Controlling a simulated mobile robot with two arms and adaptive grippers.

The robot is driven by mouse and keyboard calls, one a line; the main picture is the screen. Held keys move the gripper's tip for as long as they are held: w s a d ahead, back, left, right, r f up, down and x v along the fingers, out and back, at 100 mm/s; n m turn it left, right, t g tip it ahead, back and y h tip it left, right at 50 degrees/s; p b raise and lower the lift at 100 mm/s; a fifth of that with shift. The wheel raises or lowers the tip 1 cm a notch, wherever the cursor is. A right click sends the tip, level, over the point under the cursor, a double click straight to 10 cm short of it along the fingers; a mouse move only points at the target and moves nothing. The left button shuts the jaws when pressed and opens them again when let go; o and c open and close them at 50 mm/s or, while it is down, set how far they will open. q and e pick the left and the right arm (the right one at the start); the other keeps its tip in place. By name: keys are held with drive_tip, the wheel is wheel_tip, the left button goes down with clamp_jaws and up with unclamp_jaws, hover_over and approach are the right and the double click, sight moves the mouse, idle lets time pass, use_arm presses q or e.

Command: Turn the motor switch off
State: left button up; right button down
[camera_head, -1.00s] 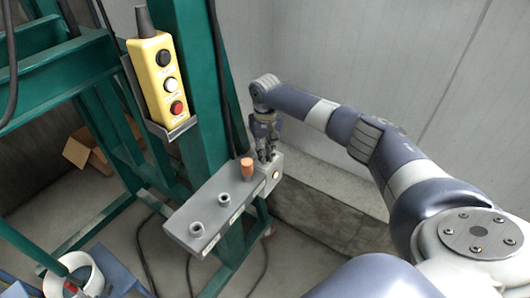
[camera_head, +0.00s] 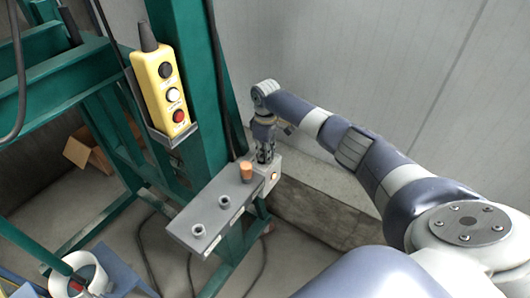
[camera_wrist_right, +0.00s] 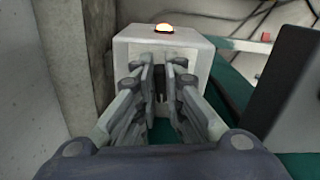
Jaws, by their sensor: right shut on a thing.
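My left gripper is not in view.
A yellow pendant (camera_head: 164,88) with several buttons hangs on the green post (camera_head: 191,95). A grey wall and concrete ledge (camera_head: 325,205) border the right side.

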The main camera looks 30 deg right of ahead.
drive_tip(key=n, duration=0.5)
drive_tip(key=shift+w+d+r, duration=0.1)
drive_tip(key=shift+w+d, duration=0.15)
idle(0.5)
drive_tip(key=c, duration=1.7)
unclamp_jaws()
wheel_tip(320, 180, up, 12)
drive_tip(key=shift+s, duration=0.1)
